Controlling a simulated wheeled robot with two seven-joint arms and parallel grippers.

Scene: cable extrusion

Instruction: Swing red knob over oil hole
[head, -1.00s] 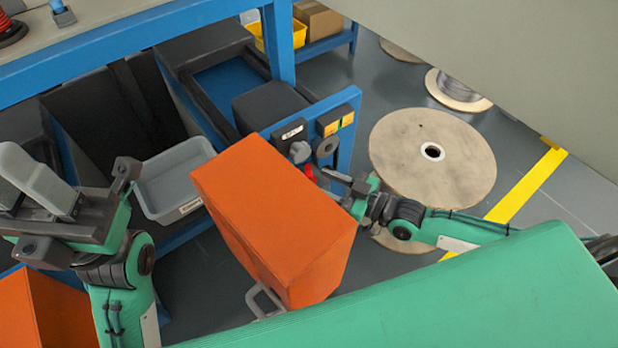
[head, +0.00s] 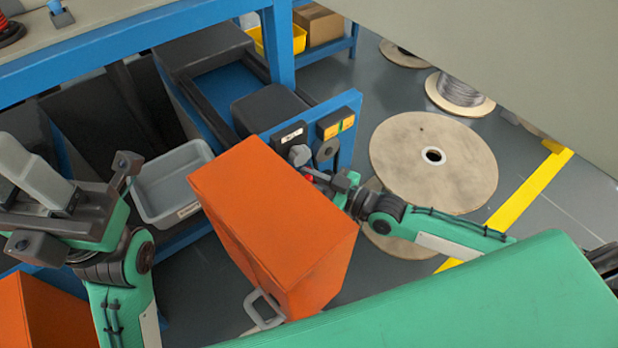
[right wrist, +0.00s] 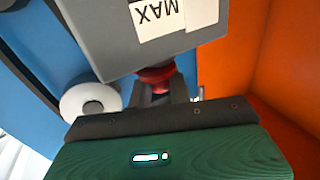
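The red knob (right wrist: 155,76) sits under the grey box marked MAX (right wrist: 110,40) in the right wrist view, its label upside down. In the head view only a small red part of the knob (head: 309,178) shows, beside the orange housing. My right gripper (right wrist: 160,88) is at the knob, with its dark fingers close on either side of it. I cannot tell if they press on it. In the head view my right gripper (head: 318,177) reaches in from the right. My left gripper (head: 38,178) is raised at far left, its finger gap unclear. I cannot make out the oil hole.
The orange housing (head: 265,205) stands close beside my right gripper. A grey tray (head: 170,185) is to the left.

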